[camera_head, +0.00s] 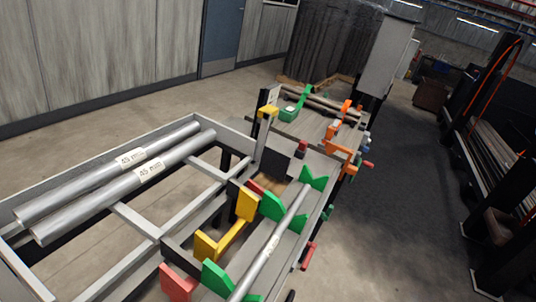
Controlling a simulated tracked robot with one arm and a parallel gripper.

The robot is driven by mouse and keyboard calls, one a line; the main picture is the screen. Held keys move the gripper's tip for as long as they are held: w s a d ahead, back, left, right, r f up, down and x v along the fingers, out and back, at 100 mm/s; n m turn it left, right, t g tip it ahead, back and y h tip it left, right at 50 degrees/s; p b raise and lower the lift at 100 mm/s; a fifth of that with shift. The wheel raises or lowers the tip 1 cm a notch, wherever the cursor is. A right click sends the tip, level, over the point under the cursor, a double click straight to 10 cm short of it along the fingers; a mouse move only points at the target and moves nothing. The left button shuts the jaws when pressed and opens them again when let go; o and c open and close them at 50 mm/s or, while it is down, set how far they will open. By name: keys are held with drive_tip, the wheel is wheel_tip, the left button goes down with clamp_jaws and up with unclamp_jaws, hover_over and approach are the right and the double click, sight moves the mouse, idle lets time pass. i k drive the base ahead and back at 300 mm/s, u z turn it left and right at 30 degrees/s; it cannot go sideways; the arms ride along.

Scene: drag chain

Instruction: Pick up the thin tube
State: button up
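A thin grey tube (272,243) lies along a row of green V-shaped supports, one at its far end (314,178) and one nearer me (216,278). Its near end runs toward the bottom edge of the picture. Two thicker grey tubes, one behind (100,178) and one in front (110,203), lie side by side on the grey frame at the left. Each has a white label that seems to read 45 mm. My gripper is not in view, so its state does not show.
Yellow blocks (247,203) and a red block (178,284) stand left of the thin tube. Orange clamps (340,153) and another bench with tubes lie beyond. Dark racks (510,200) stand at the right. Open floor (395,220) lies between them and the bench.

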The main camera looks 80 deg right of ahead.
sight(239, 293)
drive_tip(key=z, duration=0.1)
drive_tip(key=k, duration=1.1)
drive_tip(key=z, duration=0.3)
drive_tip(key=i, duration=1)
